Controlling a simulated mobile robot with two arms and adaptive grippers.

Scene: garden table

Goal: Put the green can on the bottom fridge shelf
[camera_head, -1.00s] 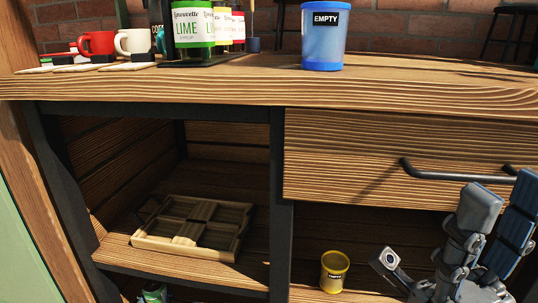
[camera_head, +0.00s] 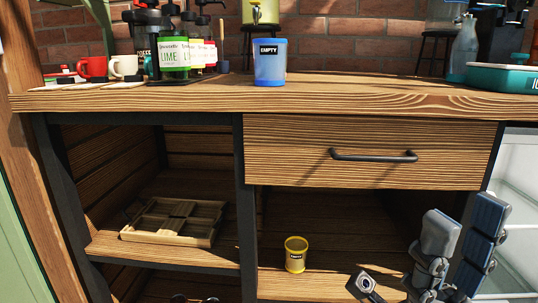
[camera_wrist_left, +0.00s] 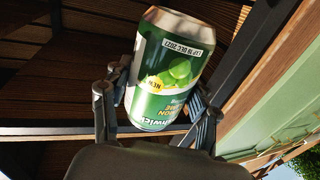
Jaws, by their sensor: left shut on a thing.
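The green can (camera_wrist_left: 168,68) with lime pictures on its label fills the middle of the left wrist view, tilted. My left gripper (camera_wrist_left: 152,100) is shut on it, one finger on each side. In the head view the can is not visible; only small dark tips, perhaps of my left gripper, show at the bottom edge. My right gripper (camera_head: 463,238) is at the lower right of the head view, its fingers apart and nothing between them. A pale, glassy cabinet that may be the fridge (camera_head: 518,185) shows partly at the right edge; its bottom shelf cannot be made out.
The wooden counter (camera_head: 370,100) carries mugs, bottles and a blue EMPTY cup (camera_head: 270,68).

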